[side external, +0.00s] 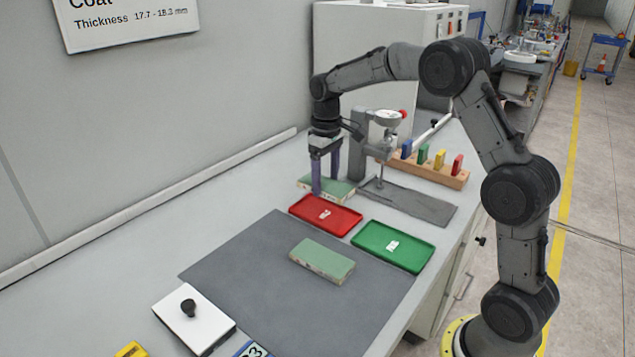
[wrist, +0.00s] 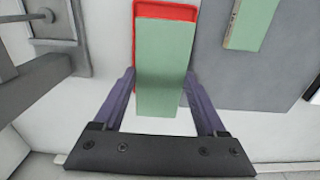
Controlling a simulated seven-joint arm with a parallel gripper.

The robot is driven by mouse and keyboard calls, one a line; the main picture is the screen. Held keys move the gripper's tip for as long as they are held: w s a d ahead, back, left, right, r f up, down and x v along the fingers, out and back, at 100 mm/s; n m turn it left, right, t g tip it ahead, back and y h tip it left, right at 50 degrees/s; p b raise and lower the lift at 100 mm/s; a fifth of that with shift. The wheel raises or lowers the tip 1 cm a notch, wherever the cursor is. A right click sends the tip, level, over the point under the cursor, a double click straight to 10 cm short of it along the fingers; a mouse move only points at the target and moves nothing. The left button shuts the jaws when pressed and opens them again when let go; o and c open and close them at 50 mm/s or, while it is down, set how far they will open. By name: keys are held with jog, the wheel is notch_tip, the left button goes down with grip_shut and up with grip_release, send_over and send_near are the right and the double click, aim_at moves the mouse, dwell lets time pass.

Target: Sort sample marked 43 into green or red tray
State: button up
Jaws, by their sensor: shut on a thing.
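My gripper (side external: 326,182) has purple fingers and is shut on a flat green sample (side external: 342,189), one finger on each long side. It holds the sample just behind the red tray (side external: 325,215), whose label is too small to read. In the wrist view the sample (wrist: 165,65) covers much of the red tray (wrist: 163,9). The green tray (side external: 393,246), with a white label, sits right of the red tray. A second green sample (side external: 323,260) lies on the grey mat (side external: 250,272). I cannot read a number 43 on either sample.
A gauge stand (side external: 358,150) with a grey base plate (side external: 415,203) stands close right of my gripper. A wooden rack (side external: 435,175) holds several coloured blocks. A white plate with a black knob (side external: 190,322) and a blue number card (side external: 252,350) lie at the front.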

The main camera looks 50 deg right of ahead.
jog(key=shift+f, duration=3.1)
jog(key=o, duration=1.3)
jog(key=shift+r, duration=3.5)
jog(key=shift+a, duration=0.15)
